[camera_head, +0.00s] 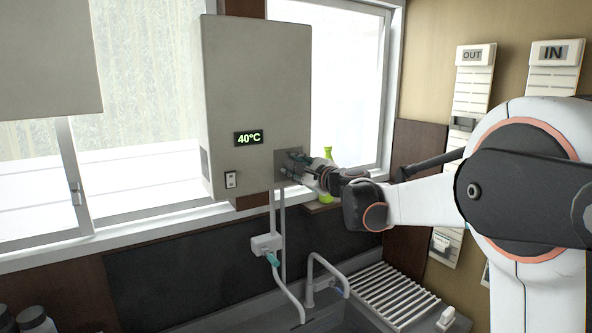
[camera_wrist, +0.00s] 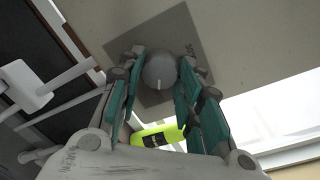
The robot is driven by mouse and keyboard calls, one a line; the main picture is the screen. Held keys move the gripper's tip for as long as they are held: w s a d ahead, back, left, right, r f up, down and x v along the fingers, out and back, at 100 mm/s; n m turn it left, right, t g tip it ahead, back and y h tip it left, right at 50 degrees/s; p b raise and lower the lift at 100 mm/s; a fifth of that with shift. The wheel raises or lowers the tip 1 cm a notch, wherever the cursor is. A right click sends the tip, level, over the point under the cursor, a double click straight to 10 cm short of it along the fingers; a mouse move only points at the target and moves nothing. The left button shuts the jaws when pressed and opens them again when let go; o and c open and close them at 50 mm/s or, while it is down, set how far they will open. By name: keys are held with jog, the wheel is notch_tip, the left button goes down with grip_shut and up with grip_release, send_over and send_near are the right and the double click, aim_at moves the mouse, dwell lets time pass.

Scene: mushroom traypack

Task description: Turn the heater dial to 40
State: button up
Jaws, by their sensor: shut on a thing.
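The heater (camera_head: 256,80) is a grey box on the wall in front of the window. Its display (camera_head: 248,138) reads 40°C in green. The dial (camera_wrist: 160,70) is a grey round knob with a pale mark, set on a dark square plate (camera_wrist: 178,32); in the head view my gripper hides the dial, and only the plate (camera_head: 281,157) shows. My gripper (camera_head: 300,163) is at the heater's lower right corner. In the wrist view my gripper (camera_wrist: 158,84) has its two teal-padded fingers on either side of the dial, shut on it.
A green bottle (camera_head: 327,195) stands behind my gripper on a small shelf; it also shows below the dial in the wrist view (camera_wrist: 160,135). White pipes and a faucet (camera_head: 318,268) are below the heater. A sink rack (camera_head: 385,292) lies at the lower right.

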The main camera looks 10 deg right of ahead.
dwell(0.5)
jog(key=o, duration=1.1)
jog(key=shift+c, duration=0.2)
jog(key=shift+s, duration=0.1)
jog(key=v, duration=1.1)
jog(key=shift+s+d, duration=0.2)
jog(key=shift+s, duration=0.15)
jog(key=shift+f, duration=0.1)
